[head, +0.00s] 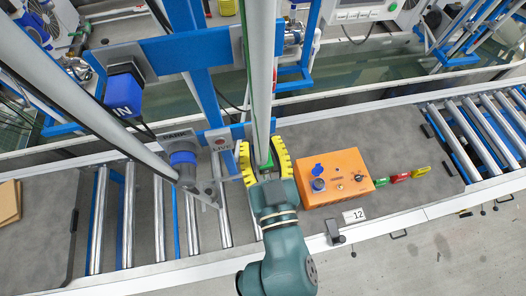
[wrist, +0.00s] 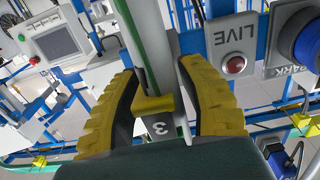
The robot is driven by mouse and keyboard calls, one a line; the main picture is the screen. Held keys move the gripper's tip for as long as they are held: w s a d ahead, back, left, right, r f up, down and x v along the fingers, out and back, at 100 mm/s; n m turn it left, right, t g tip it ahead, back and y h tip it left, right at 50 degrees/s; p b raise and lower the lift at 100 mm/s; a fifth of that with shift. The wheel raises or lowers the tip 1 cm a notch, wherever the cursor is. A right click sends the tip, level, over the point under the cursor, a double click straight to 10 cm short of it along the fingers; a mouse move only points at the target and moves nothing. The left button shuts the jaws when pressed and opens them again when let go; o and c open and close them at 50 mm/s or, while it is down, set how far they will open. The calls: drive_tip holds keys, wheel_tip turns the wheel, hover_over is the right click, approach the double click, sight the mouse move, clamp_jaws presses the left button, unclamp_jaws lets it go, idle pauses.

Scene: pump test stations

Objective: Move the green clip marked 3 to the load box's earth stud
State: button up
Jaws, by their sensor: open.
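My gripper (head: 264,160) is open, its two yellow ribbed fingers on either side of a small clip-like piece. In the wrist view, between the fingers (wrist: 160,95), there is a dark block marked 3 (wrist: 157,128) with a yellow part above it. A green cable (wrist: 132,35) runs up beside a grey post. In the head view a bit of green (head: 264,156) shows between the fingers. Whether the fingers touch the piece I cannot tell. The orange load box (head: 345,185) sits on the bench right of my gripper, with blue and metal fittings on top. I cannot tell which is the earth stud.
A PARK and LIVE panel (head: 215,140) with a red lamp (wrist: 235,65) stands close left of my gripper. Red, yellow and green pieces (head: 400,177) lie right of the box. A 12 plate (head: 354,215) is in front. Roller tracks (head: 130,215) flank the bench.

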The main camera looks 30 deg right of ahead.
sight(267, 171)
clamp_jaws()
drive_tip(key=shift+s, duration=0.1)
drive_tip(key=shift+b+v, duration=1.5)
drive_tip(key=shift+v, duration=1.45)
